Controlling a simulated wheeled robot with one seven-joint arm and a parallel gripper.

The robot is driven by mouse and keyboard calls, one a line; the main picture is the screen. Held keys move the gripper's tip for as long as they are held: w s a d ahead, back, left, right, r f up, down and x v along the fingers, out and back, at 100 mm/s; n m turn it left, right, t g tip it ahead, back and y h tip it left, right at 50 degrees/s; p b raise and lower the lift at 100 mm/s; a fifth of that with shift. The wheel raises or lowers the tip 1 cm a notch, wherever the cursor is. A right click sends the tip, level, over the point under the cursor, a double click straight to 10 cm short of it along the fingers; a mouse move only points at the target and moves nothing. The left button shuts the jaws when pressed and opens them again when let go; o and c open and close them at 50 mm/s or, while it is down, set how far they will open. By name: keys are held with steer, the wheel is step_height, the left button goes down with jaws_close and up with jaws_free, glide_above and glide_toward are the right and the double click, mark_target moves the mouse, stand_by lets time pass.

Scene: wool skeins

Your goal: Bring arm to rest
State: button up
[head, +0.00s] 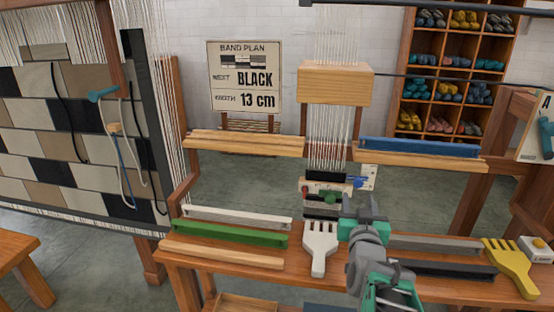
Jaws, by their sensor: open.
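My gripper (361,211) is in the lower middle of the head view, at the end of my grey and green arm, which comes up from the bottom edge. It is open, and I see nothing held in it. It is over the wooden bench (300,262), just right of a white comb (319,245). Whether it touches anything below is hidden by the arm itself.
White, green and tan bars lie left of the comb. Grey and dark bars, a yellow comb (512,265) and a button box (538,247) are at right. Warp threads (328,140) hang behind the gripper. A sign (244,78) reads "NEXT BLACK, WIDTH 13 cm".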

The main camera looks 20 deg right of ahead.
steer(key=w+a+r+n+g+y+p, duration=0.2)
steer(key=a+r+y+p, duration=0.1)
steer(key=a+p, duration=0.4)
steer(key=w+a+r+n+g+y+p, duration=0.1)
steer(key=w+a+r+n+y+p, duration=0.15)
steer(key=a+p, duration=0.4)
steer(key=s+a+r+g+y+p, duration=0.1)
steer(key=s+a+r+g+p, duration=0.1)
steer(key=s+a, duration=0.3)
steer(key=s+a+r+n+g+y+p, duration=0.1)
steer(key=s+a+r+g+p, duration=0.1)
steer(key=s+a+p, duration=0.3)
steer(key=s+a+r+n+g+y+p, duration=0.1)
steer(key=s+a+r+g+y+p, duration=0.1)
steer(key=a, duration=0.4)
steer(key=s+g+p, duration=0.1)
steer(key=s+g, duration=0.1)
steer(key=shift+s+a+r+g, duration=0.3)
steer(key=shift+s+a+r, duration=0.05)
steer(key=shift+s+a, duration=0.05)
